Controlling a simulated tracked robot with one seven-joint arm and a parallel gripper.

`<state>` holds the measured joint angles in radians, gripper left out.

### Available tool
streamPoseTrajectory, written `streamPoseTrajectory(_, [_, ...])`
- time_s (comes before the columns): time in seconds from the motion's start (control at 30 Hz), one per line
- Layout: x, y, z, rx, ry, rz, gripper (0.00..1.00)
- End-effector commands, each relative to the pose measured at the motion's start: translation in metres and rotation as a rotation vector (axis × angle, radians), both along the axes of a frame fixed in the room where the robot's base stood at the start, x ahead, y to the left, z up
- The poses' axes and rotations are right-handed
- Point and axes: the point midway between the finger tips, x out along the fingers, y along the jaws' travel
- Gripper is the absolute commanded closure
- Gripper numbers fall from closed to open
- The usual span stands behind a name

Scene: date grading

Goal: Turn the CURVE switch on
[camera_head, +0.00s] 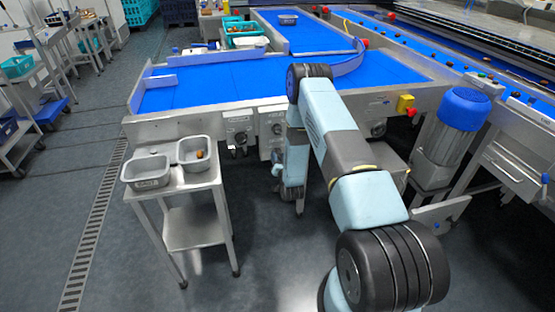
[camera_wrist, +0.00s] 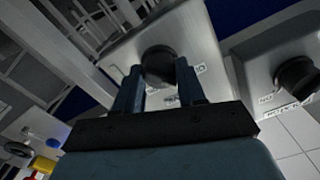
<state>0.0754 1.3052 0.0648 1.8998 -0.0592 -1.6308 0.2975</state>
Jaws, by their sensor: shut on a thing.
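In the wrist view, my gripper (camera_wrist: 158,82) has its two blue fingers closed on a black round switch knob (camera_wrist: 159,62). The knob is on the face of a light grey switch box (camera_wrist: 195,42); lettering beside it is partly covered and I cannot read it as CURVE. A second grey box with a black knob (camera_wrist: 296,75) is to the right, apart from my fingers. In the head view, the two switch boxes (camera_head: 238,128) (camera_head: 270,126) hang under the conveyor's front edge. My arm hides my fingertips there.
The blue conveyor (camera_head: 210,90) runs above the boxes. A steel stand (camera_head: 198,226) with two grey trays (camera_head: 147,172) (camera_head: 194,150) is at left. A yellow box with a red button (camera_head: 405,105) and a blue-capped motor (camera_head: 462,110) are at right. Floor is clear at front left.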

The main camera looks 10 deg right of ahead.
Motion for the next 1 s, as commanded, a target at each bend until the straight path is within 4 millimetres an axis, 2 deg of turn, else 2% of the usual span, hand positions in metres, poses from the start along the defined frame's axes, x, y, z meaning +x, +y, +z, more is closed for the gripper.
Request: streamPoseTrajectory(1.0, [-0.0015, -0.0048, -0.0032, 0.952, 0.002, -0.008, 0.91])
